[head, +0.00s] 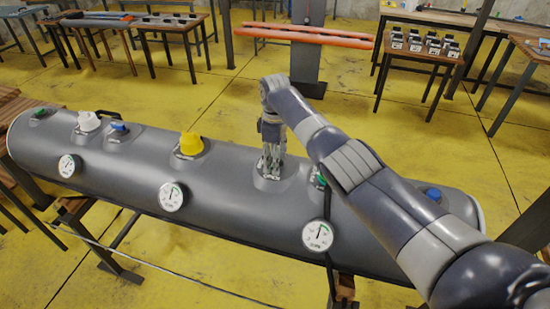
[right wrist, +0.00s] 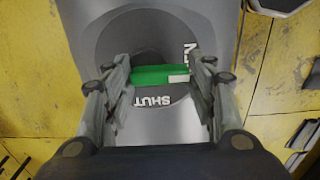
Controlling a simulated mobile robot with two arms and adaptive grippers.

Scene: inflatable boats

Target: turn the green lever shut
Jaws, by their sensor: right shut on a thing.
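The green lever (right wrist: 150,75) shows in the right wrist view, on a round dark base on the grey tube (head: 236,200). It lies nearly crosswise in that picture, with a white mark at its right end. The word SHUT (right wrist: 153,101) reads upside down just below it, and part of another word (right wrist: 190,55) shows at upper right. My right gripper (right wrist: 160,80) is shut on the lever, one finger at each end. In the head view my right gripper (head: 271,160) points down onto the tube and hides this lever. My left gripper is not in view.
The tube also carries a white cap (head: 88,121), a yellow cap (head: 191,144), blue caps (head: 118,128), other green fittings (head: 40,113) and white gauges (head: 172,196). Orange bars (head: 310,36) lie behind. A table with small dark items (head: 421,41) stands at the back right. Yellow floor is open between.

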